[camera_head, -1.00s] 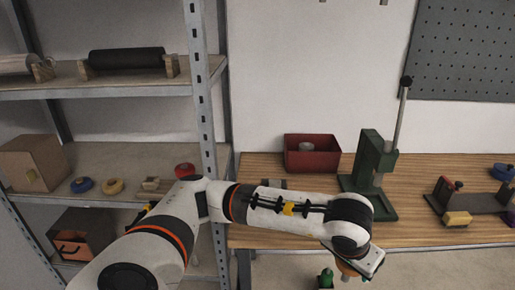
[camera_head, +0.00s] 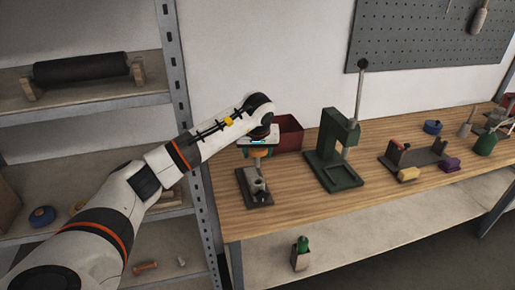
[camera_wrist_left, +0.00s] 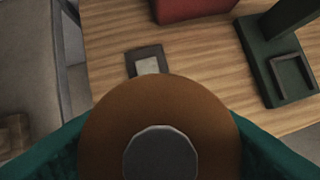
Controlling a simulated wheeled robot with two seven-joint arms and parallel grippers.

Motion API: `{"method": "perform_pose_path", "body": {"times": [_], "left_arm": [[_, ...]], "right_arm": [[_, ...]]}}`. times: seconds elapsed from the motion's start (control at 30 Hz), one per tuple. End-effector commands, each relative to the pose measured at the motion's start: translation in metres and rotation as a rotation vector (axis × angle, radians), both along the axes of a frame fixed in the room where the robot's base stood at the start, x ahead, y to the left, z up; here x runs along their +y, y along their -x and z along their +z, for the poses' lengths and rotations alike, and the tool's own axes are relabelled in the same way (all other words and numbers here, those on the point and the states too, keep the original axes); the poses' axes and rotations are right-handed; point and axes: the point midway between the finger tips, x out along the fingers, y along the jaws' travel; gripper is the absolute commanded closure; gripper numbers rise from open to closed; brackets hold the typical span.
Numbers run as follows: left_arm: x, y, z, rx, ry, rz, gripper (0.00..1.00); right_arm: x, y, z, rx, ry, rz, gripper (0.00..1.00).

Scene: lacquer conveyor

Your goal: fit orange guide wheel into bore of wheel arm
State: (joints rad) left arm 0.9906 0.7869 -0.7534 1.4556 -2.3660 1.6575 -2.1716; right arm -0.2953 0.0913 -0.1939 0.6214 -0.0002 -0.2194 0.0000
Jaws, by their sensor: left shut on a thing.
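My left gripper (camera_head: 259,152) holds the orange guide wheel (camera_head: 260,155) above the left end of the bench. In the left wrist view the wheel (camera_wrist_left: 105,120) is a large orange-brown disc with a grey hub, between the green fingers of the gripper (camera_wrist_left: 160,150). Below the gripper in the head view is a fixture with a dark base (camera_head: 258,202) and a grey upright part (camera_head: 257,186), which looks like the wheel arm. Its bore cannot be made out. The wheel appears above this fixture; contact cannot be told. In the wrist view the wheel hides part of the bench. My right gripper is out of view.
A red bin (camera_head: 290,134) stands behind the gripper. A green lever press (camera_head: 335,160) is to the right. Further right are a grey bracket (camera_head: 420,155), a yellow block (camera_head: 408,175) and a purple block (camera_head: 449,165). A metal shelf post (camera_head: 188,130) stands left.

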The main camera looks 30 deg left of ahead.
Motion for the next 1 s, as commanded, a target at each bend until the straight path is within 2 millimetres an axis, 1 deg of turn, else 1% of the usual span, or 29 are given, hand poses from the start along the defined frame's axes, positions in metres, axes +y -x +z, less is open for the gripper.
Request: {"method": "perform_pose_path", "body": {"times": [0.37, 0.63, 0.9, 1.0], "left_arm": [[-0.001, 0.001, 0.001, -0.002, -0.002, -0.002, 0.71], [-0.002, 0.001, -0.019, -0.001, -0.001, -0.003, 0.71], [-0.001, 0.001, -0.043, -0.001, 0.000, -0.001, 0.71], [-0.001, 0.001, -0.048, -0.002, -0.001, -0.001, 0.71]], "right_arm": [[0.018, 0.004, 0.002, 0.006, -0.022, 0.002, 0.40], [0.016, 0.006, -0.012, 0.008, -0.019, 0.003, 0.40], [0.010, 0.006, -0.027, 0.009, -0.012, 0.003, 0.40], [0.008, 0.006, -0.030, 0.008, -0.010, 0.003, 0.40]]}}
